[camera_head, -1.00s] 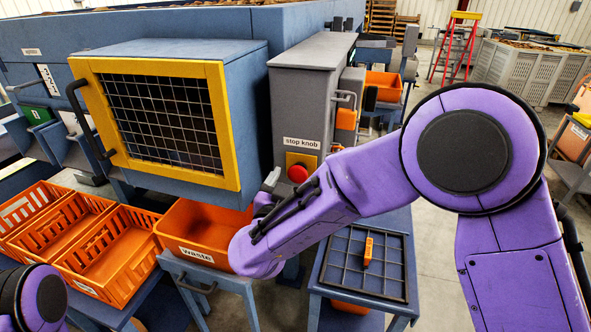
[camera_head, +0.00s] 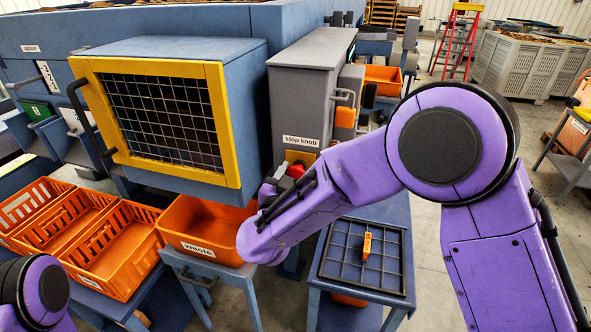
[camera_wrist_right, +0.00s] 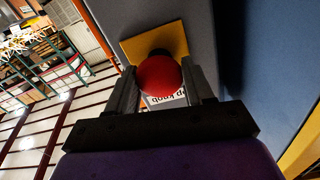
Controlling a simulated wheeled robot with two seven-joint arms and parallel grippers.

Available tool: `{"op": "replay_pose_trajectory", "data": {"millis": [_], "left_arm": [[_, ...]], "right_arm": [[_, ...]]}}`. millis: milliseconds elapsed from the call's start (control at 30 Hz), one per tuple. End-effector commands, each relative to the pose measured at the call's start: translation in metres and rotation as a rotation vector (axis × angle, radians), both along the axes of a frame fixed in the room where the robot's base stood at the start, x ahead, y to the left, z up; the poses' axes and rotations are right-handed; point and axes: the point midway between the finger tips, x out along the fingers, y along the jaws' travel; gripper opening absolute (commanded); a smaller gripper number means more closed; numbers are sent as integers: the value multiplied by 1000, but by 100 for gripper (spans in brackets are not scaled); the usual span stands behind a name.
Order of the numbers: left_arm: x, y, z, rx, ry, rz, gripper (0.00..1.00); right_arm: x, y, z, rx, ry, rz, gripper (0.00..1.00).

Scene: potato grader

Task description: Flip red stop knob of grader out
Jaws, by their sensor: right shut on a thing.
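The red stop knob (camera_head: 296,171) sits on a yellow plate (camera_head: 303,157) on the grey post, under the "stop knob" label (camera_head: 300,141). In the right wrist view the round red knob (camera_wrist_right: 159,76) lies between the two fingers, in front of its yellow plate (camera_wrist_right: 140,45). My right gripper (camera_wrist_right: 160,85) is shut on the knob. In the head view my right gripper (camera_head: 283,180) is at the knob, partly hidden by my own arm. My left gripper is out of view; only a part of my left arm shows at the lower left.
The grey post (camera_head: 300,105) stands beside the blue cabinet with a yellow-framed mesh door (camera_head: 160,120). An orange waste bin (camera_head: 205,225) is below, with orange crates (camera_head: 115,250) to its left. A small table with a black grid tray (camera_head: 335,280) stands below my right arm.

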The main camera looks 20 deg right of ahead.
Motion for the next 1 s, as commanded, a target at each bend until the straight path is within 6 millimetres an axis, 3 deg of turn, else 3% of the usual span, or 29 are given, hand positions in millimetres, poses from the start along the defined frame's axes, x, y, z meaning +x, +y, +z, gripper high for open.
{"op": "replay_pose_trajectory", "data": {"millis": [167,200,267,633,1000], "left_arm": [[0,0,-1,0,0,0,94],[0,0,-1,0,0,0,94],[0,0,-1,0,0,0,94],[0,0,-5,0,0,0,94],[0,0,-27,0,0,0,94]], "right_arm": [[-1,2,-1,1,2,3,0],[-1,2,-1,1,3,3,58],[-1,2,-1,1,3,3,76],[-7,5,-2,1,1,2,76],[-73,51,-2,-2,-1,5,76]]}}
